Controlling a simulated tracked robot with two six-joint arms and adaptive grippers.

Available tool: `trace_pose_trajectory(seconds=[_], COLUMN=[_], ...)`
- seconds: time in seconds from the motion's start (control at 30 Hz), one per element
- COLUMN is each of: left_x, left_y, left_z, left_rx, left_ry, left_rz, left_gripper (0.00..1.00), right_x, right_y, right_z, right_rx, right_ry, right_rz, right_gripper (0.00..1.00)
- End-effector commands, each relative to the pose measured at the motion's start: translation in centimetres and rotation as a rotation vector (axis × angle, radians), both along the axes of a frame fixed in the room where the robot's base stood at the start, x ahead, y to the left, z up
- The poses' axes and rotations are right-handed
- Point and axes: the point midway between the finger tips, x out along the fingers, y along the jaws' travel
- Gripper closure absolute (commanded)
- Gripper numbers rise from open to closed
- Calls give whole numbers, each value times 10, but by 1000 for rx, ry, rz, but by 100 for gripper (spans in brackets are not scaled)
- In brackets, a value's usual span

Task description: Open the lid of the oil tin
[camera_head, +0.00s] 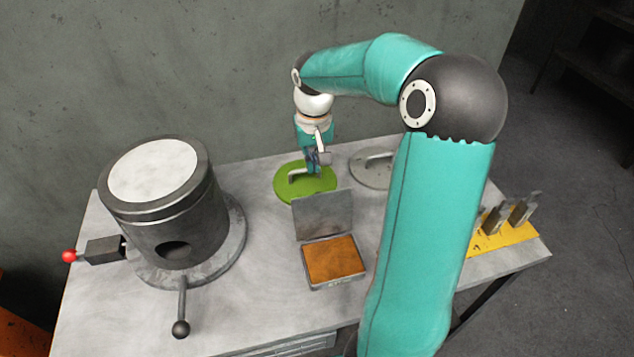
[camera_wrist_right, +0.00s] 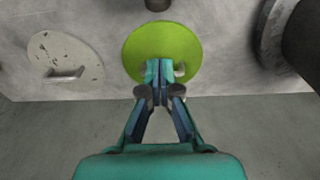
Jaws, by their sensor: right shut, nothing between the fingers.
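A shallow square tin (camera_head: 335,277) with an orange-brown filling stands in the middle of the bench; I take it to be the oil tin. Its grey lid (camera_head: 322,214) stands raised at the back edge, leaving the filling uncovered. My right gripper (camera_head: 313,165) is shut and empty, pointing down over a green disc (camera_head: 284,190) behind the tin. In the right wrist view the gripper (camera_wrist_right: 158,82) overlaps the green disc (camera_wrist_right: 140,42) close to its handle; I cannot tell whether they touch. My left gripper is not in view.
A dark cylinder (camera_head: 178,225) with a red-knobbed lever (camera_head: 70,256) stands at the left. A grey disc with a handle (camera_head: 366,173) lies right of the green one. A yellow rack (camera_head: 510,237) with metal pieces is at the right. My right arm hides part of the bench.

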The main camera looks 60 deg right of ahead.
Motion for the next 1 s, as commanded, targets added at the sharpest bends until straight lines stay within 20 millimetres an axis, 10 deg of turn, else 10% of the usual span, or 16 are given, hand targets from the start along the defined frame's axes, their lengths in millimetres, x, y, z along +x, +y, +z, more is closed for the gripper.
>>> trace_pose_trajectory(seconds=[0.2,1.0], left_x=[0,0], left_y=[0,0], left_z=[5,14], left_rx=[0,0], left_ry=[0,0], left_rz=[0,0], left_gripper=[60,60], right_x=[1,-26], right_y=[-3,29], right_z=[-46,-31], right_rx=[4,-2], right_ry=[6,-1], right_rz=[0,0], right_gripper=[100,100])
